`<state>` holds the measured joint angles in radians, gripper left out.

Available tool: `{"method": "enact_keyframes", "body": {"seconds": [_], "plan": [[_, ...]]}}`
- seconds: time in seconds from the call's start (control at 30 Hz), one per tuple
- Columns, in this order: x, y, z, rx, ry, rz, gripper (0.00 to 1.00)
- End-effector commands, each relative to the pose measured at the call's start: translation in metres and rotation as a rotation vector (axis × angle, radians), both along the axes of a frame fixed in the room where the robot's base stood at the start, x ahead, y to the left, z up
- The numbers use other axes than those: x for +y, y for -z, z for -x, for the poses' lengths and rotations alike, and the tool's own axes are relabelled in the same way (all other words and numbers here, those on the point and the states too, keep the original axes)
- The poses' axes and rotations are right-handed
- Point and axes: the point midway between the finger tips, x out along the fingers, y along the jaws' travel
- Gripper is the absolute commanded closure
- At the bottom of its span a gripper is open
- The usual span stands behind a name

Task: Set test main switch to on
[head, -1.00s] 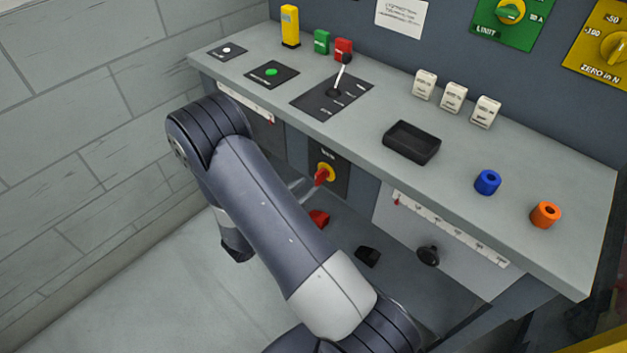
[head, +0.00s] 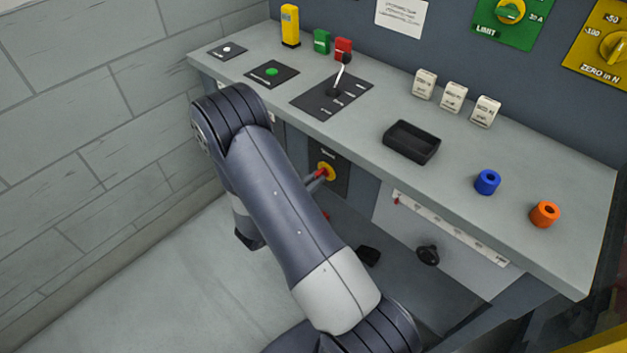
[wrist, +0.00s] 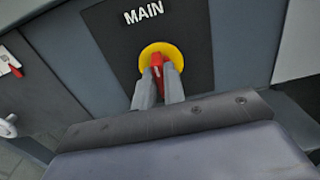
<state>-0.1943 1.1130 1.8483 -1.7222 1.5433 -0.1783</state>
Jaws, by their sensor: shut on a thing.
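The main switch (wrist: 157,62) is a red handle on a round yellow plate, set on a black panel (wrist: 195,30) marked "MAIN" in the wrist view. In the head view the switch (head: 327,171) is on the front of the bench, below the top. My gripper (wrist: 160,80) has its two grey fingers at the red handle, one on each side, shut on it. Only the fingertips of my gripper (head: 316,177) show in the head view, as my arm hides the rest. The handle's exact angle is partly hidden by the fingers.
Above is the bench top with a lever (head: 341,75), a green button (head: 271,72), a black tray (head: 411,142) and a blue ring (head: 487,182). A black knob (head: 428,255) sticks out to the right. A block wall (head: 80,130) stands at the left.

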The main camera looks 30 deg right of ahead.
Motion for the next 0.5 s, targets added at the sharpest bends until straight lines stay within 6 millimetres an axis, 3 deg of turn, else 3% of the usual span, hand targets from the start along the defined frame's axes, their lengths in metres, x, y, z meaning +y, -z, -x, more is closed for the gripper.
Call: {"method": "enact_keyframes", "body": {"seconds": [0.5], "plan": [[0.0001, 0.0018, -0.0001, -0.031, 0.0, -0.011, 1.0]]}}
